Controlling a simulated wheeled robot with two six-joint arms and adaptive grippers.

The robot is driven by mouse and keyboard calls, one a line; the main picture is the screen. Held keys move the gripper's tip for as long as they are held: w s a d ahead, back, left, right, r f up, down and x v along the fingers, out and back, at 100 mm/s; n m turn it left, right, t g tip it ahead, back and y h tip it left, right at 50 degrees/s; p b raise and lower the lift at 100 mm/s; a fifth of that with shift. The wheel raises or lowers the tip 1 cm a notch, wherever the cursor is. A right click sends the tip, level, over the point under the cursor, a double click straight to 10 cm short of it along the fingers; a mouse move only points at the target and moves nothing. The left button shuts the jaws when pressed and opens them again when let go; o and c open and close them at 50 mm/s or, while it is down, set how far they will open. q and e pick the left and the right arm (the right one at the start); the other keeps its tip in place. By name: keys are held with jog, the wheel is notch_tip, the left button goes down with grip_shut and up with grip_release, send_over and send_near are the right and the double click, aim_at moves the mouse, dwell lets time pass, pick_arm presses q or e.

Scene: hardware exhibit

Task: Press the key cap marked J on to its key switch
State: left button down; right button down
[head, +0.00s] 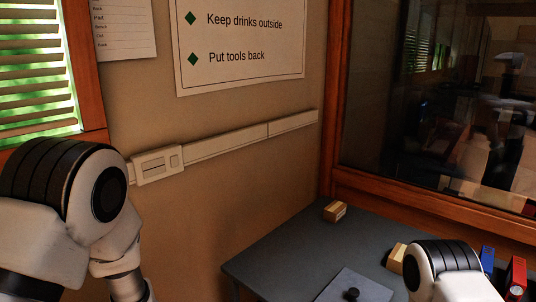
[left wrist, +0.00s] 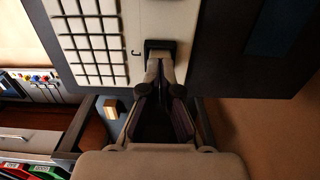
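In the left wrist view, a pale panel (left wrist: 120,20) carries a grid of pale square keys (left wrist: 92,43). A letter J is printed on the panel to the right of the grid. Next to the J is a black square piece (left wrist: 161,45); I cannot tell whether it is the bare key switch or has the key cap on it. My left gripper (left wrist: 160,66) is shut, with its fingertips together at the lower edge of this black piece. They hide part of it, and I cannot tell if they touch it. My right gripper is out of view.
In the head view, a dark table (head: 285,250) bears a wooden block (head: 335,211), a grey mat (head: 375,288) with a black knob (head: 352,294), a blue item (head: 487,258) and a red item (head: 516,277). A wall and a framed window stand behind it.

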pick_arm(q)
jog(key=shift+f, duration=0.2)
jog(key=shift+r+p, duration=2.55)
jog(key=shift+r, duration=1.05)
jog(key=shift+f, duration=0.15)
